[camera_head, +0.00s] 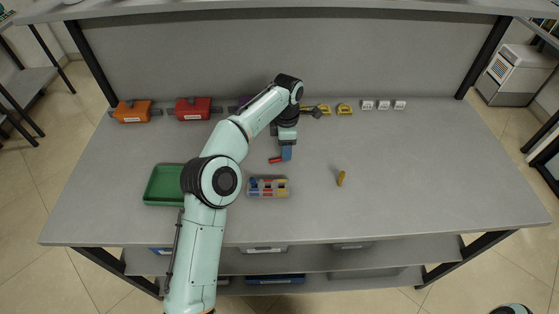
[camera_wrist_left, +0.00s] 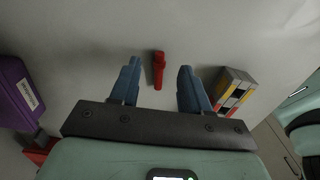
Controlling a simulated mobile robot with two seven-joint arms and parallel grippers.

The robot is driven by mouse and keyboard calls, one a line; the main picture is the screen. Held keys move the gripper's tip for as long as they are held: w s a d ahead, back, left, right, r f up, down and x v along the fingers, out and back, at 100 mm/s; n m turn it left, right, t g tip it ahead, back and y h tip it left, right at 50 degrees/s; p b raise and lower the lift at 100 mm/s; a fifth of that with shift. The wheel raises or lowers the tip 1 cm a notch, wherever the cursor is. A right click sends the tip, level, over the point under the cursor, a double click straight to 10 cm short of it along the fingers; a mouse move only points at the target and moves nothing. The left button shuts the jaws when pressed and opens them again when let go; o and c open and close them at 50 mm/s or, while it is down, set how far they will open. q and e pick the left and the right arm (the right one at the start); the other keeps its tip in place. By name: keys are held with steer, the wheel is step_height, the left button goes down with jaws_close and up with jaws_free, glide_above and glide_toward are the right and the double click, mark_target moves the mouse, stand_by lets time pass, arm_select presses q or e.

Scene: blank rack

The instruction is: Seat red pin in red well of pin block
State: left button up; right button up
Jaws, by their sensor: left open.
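The red pin (camera_head: 274,160) lies on the grey table, just left of my left gripper (camera_head: 286,155) in the head view. In the left wrist view the red pin (camera_wrist_left: 158,70) appears between the two blue fingers of the open left gripper (camera_wrist_left: 160,67), with a gap on both sides. The pin block (camera_head: 268,194) sits nearer the table's front, with red, yellow and blue parts on it. My right gripper is out of view.
A green tray (camera_head: 163,186) sits left of the block, partly behind my left arm. A yellow pin (camera_head: 341,178) stands to the right. Orange (camera_head: 132,112) and red (camera_head: 193,108) boxes and a purple box (camera_wrist_left: 17,95) are at the back. The table's right side is clear.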

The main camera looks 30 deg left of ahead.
mark_target(279, 160)
arm_select(q)
step_height(279, 160, down, 3)
steer(key=shift+f, duration=0.1)
jaws_close()
stand_by(0.3)
